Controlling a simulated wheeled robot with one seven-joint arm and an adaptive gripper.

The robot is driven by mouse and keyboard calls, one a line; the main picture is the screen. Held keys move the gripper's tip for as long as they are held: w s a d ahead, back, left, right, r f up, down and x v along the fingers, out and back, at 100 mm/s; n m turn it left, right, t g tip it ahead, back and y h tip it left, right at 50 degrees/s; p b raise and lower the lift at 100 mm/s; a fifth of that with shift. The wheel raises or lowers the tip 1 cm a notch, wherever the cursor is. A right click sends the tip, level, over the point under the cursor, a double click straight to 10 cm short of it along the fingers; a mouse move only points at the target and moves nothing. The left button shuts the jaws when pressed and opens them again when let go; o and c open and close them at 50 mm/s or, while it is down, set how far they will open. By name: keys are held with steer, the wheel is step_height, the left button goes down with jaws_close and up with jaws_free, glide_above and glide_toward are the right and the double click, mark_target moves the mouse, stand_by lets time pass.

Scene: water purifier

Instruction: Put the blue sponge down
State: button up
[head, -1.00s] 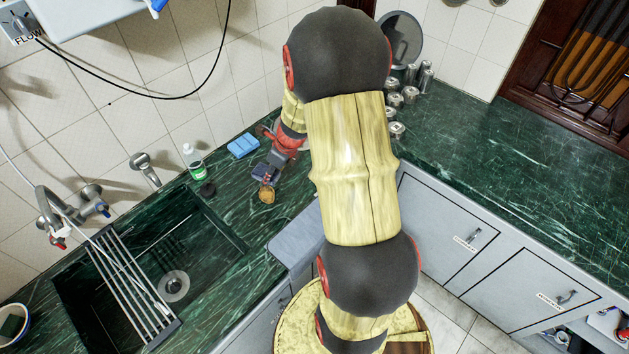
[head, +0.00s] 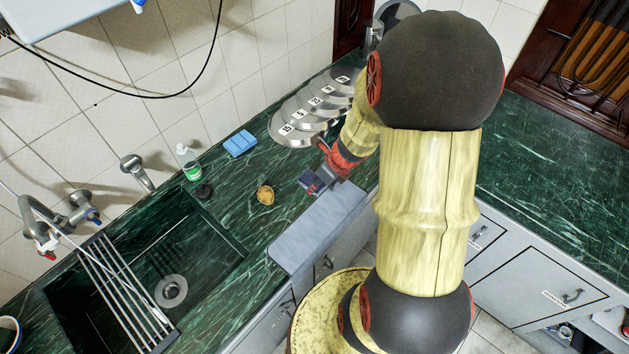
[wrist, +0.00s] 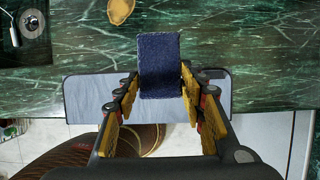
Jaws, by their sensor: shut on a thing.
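A dark blue sponge (head: 312,181) is between the fingers of my gripper (head: 326,177), near the front edge of the green counter. In the wrist view the sponge (wrist: 159,62) is a dark blue, fabric-like rectangle. My gripper (wrist: 160,86) is shut on it, with a yellow-and-black finger at each side. The sponge overlaps the counter edge and a grey-blue slab (wrist: 82,98) in that view. I cannot tell whether it touches the surface below.
A light blue block (head: 240,143), a green-labelled bottle (head: 189,164) and a small brown item (head: 265,195) stand on the counter (head: 285,175). The sink (head: 205,240) is left. The grey-blue slab (head: 318,228) lies along the front edge.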

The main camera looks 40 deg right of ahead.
steer(key=w, duration=0.1)
steer(key=w+d+f, duration=0.2)
steer(key=shift+w+b, duration=0.2)
steer(key=shift+b, duration=0.15)
steer(key=w+f, duration=0.1)
steer(key=w+d+f+b, duration=0.1)
steer(key=f, duration=0.1)
steer(key=w+d+f+b, duration=0.1)
steer(key=f, duration=0.1)
steer(key=shift+w+d, duration=0.2)
steer(key=shift+w, duration=0.2)
steer(key=f, duration=0.1)
steer(key=f+b, duration=0.2)
steer(key=shift+w+d+f, duration=0.15)
steer(key=shift+w+f, duration=0.15)
steer(key=shift+f, duration=0.1)
